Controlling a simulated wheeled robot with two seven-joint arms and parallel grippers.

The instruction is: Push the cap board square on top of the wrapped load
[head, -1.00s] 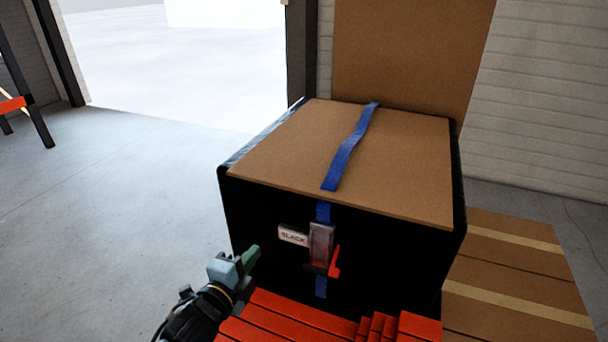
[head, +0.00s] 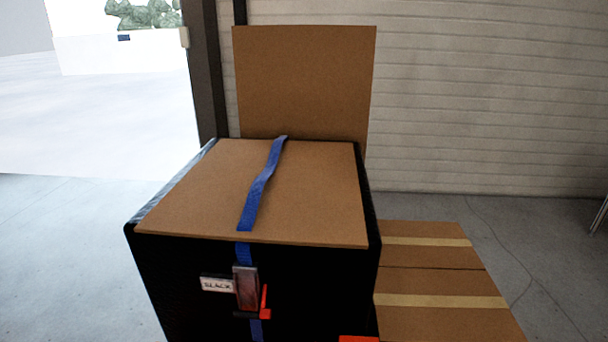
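The brown cap board (head: 210,195) lies flat on top of the load wrapped in black (head: 190,285). Its near edge shows in front of the black top edge, and a strip of the wrapped top shows along its left side. On the right a narrow dark margin shows. A blue strap (head: 262,185) runs over the board and down the front to a ratchet buckle (head: 246,288) with a red handle. A white tag reading "SLACK" (head: 217,285) sits left of the buckle. Neither of my grippers is in view.
A tall brown board (head: 305,80) stands upright behind the load against the ribbed wall (head: 480,100). Taped cardboard boxes (head: 440,285) stand at the right. A dark post (head: 210,70) edges the bright doorway at left. Open floor (head: 60,250) lies left.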

